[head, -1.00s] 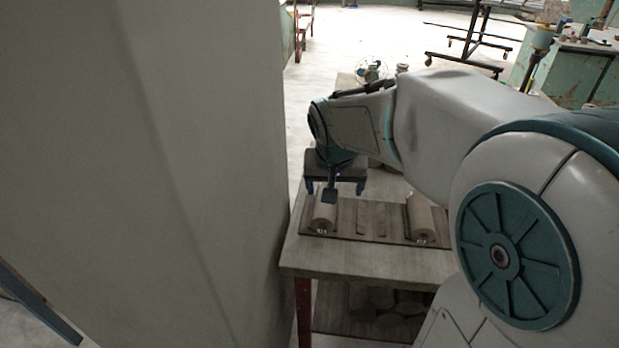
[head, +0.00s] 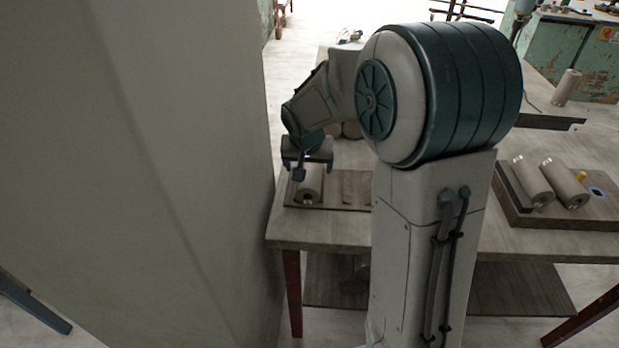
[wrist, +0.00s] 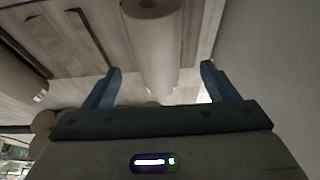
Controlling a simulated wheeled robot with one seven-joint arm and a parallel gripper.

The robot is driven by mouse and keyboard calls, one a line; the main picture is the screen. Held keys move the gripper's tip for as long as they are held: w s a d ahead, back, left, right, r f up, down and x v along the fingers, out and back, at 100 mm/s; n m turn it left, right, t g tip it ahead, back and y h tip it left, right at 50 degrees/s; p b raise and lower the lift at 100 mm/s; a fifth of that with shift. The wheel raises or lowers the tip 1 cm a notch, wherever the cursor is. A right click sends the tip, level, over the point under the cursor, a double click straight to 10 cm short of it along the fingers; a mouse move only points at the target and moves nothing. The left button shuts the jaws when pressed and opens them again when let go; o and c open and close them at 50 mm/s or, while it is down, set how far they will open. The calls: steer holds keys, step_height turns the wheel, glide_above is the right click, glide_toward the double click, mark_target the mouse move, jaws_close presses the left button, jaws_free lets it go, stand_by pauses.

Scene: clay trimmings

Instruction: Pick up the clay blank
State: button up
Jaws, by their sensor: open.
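The clay blank, as far as I can tell, is the grey-brown cylinder with a hole in its end (head: 308,188), lying on a wooden board (head: 345,205) at the table's left end. My gripper (head: 307,165) is open just above it, pointing down. In the wrist view the cylinder (wrist: 152,45) runs between my two blue fingers (wrist: 160,70), with a gap on each side. Nothing is held. Part of the cylinder is hidden behind my gripper in the head view.
Another cylinder (wrist: 18,75) lies at left in the wrist view. Two more cylinders (head: 533,182) (head: 565,184) lie on a thick board (head: 520,215) at the table's right. A large grey panel (head: 150,180) stands close on the left. My arm hides the table's middle.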

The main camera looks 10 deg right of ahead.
mark_target(310, 171)
steer(key=x, duration=0.5)
steer(key=shift+d, duration=0.1)
steer(key=shift+s+r, duration=0.1)
steer(key=c, duration=1.3)
steer(key=shift+c, duration=1)
steer(key=shift+r, duration=0.15)
